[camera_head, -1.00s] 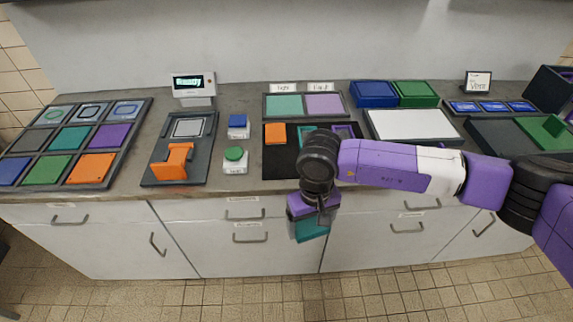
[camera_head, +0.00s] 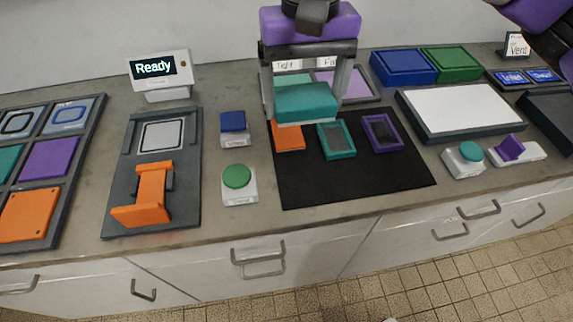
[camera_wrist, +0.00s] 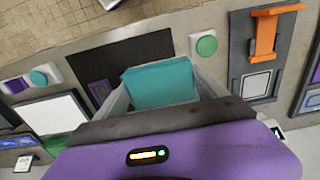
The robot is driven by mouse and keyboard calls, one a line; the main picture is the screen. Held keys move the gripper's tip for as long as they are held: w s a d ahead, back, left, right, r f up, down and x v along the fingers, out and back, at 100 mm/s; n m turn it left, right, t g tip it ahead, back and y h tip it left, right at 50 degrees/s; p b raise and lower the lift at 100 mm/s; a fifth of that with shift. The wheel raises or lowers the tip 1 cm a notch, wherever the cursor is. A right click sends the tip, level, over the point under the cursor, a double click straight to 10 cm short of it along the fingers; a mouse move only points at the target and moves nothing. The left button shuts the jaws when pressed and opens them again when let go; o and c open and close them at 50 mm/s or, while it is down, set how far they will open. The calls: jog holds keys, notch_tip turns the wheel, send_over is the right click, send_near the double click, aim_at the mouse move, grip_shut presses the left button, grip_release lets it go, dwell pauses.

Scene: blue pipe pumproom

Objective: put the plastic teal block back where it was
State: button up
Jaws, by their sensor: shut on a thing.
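My gripper (camera_head: 305,96) is shut on the teal block (camera_head: 304,101) and holds it above the counter, over the back edge of the black mat (camera_head: 350,182). The block also shows between the fingers in the wrist view (camera_wrist: 160,84). Behind the block is a tray with a teal pad (camera_head: 292,79) and a lilac pad (camera_head: 342,86), partly hidden by my gripper. The tile rack at the left holds a teal tile (camera_head: 8,160).
An orange-clamp fixture (camera_head: 152,195) stands left of the mat, with a "Ready" display (camera_head: 158,70) behind it. Blue (camera_head: 233,122) and green (camera_head: 237,178) buttons stand between. A white-topped tray (camera_head: 460,110) and a teal button (camera_head: 470,152) are at the right. The front of the mat is clear.

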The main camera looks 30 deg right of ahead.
aim_at(298, 181)
jog(key=shift+f, duration=0.4)
notch_tip(298, 181, down, 18)
jog(key=shift+f+p, duration=0.25)
jog(key=shift+p, duration=0.3)
jog(key=shift+f, duration=0.2)
jog(key=shift+f+b, duration=0.2)
jog(key=shift+b, duration=0.15)
jog(key=o, duration=1.4)
jog(key=shift+r, duration=0.2)
notch_tip(298, 181, up, 12)
jog(key=shift+r, duration=0.1)
